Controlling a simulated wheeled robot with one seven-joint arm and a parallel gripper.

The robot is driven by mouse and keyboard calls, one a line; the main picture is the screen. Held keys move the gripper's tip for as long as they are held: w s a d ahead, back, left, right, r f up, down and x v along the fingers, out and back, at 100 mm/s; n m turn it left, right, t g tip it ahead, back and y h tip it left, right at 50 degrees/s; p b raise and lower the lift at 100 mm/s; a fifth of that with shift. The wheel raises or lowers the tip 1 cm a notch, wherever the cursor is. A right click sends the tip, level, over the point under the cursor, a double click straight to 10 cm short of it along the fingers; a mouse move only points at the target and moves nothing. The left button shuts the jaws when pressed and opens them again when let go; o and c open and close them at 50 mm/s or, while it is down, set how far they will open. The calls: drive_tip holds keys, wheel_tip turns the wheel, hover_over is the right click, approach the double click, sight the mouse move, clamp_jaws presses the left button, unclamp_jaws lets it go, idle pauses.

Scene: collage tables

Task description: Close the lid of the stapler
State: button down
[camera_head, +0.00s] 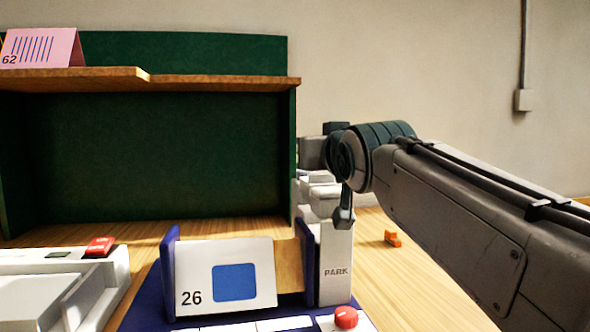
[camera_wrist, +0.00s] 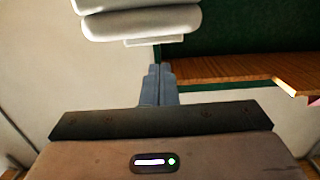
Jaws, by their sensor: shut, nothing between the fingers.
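I cannot make out a stapler or its lid for certain in either view. My gripper (camera_head: 344,216) points down beside the white block marked PARK (camera_head: 336,262) in the head view, and its fingers are together. In the wrist view my gripper (camera_wrist: 159,72) shows both fingers side by side with nothing between them. Pale rounded shapes (camera_head: 316,192) stand behind the gripper in the head view, partly hidden by it. Similar pale rounded shapes (camera_wrist: 140,20) lie beyond the fingertips in the wrist view. I cannot tell what they are.
A small orange object (camera_head: 393,239) lies on the wooden table (camera_head: 400,285). A card marked 26 (camera_head: 198,277) stands in a blue holder (camera_head: 168,270) with a red knob (camera_head: 346,317) beside it. A green shelf unit (camera_head: 150,150) stands behind. A white device (camera_head: 100,285) is at left.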

sight(324, 187)
drive_tip(key=shift+s+d+f+b, duration=0.1)
drive_tip(key=shift+s+f+b, duration=0.3)
drive_tip(key=shift+f+b, duration=0.4)
drive_tip(key=shift+s+d+f+b, duration=0.2)
drive_tip(key=shift+s+f+b, duration=0.65)
drive_tip(key=shift+b, duration=0.7)
drive_tip(key=shift+f, duration=0.15)
